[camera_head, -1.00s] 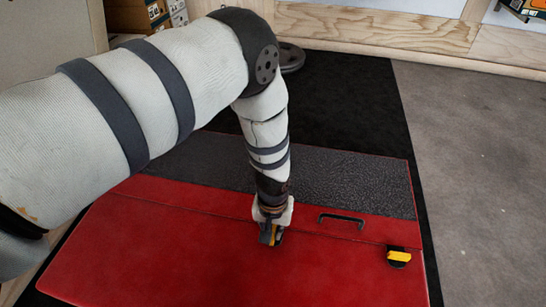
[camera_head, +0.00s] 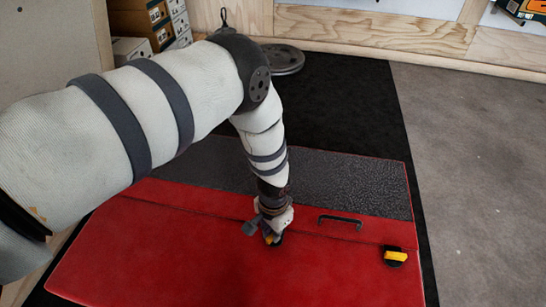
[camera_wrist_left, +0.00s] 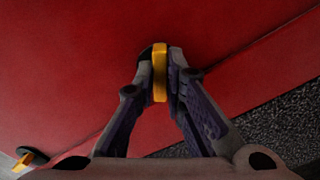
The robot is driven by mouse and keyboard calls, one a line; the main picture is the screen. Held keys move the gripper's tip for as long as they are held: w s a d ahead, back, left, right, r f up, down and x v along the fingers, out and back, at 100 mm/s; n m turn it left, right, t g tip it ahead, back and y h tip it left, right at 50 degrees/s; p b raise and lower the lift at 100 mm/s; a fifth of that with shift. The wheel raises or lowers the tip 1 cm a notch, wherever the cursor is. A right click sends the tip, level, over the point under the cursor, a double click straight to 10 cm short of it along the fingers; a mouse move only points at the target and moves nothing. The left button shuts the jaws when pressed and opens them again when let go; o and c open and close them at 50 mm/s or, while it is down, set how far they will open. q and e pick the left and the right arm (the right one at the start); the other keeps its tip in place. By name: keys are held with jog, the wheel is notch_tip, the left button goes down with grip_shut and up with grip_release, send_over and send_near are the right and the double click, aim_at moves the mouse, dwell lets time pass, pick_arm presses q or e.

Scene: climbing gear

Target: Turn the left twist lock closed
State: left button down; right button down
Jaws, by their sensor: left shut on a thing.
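The left twist lock sits on the red case (camera_head: 170,255), near the edge of the grey textured strip. Its yellow bar (camera_wrist_left: 160,72) stands between my left gripper's fingers in the left wrist view. My left gripper (camera_head: 266,236) points down at the case and is shut on this bar, with a finger on each side. In the head view the gripper hides most of the lock; only a bit of yellow shows. The right twist lock (camera_head: 396,257), a yellow bar on a black base, lies to the right, also at the wrist view's lower left (camera_wrist_left: 28,158). My right gripper is not in view.
A black handle (camera_head: 341,220) lies between the two locks. The grey textured strip (camera_head: 350,182) runs behind them. A black floor mat (camera_head: 350,100) lies around the case, with a round weight plate (camera_head: 284,58) and boxes (camera_head: 150,30) at the back.

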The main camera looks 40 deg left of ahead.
pick_arm(q)
jog(key=m, duration=0.5)
jog(key=shift+m, duration=0.3)
jog(key=m, duration=0.5)
jog(key=shift+w+a, duration=0.1)
jog(key=shift+m, duration=0.3)
jog(key=c, duration=1.7)
grip_release()
jog(key=shift+o, duration=0.2)
notch_tip(320, 180, up, 12)
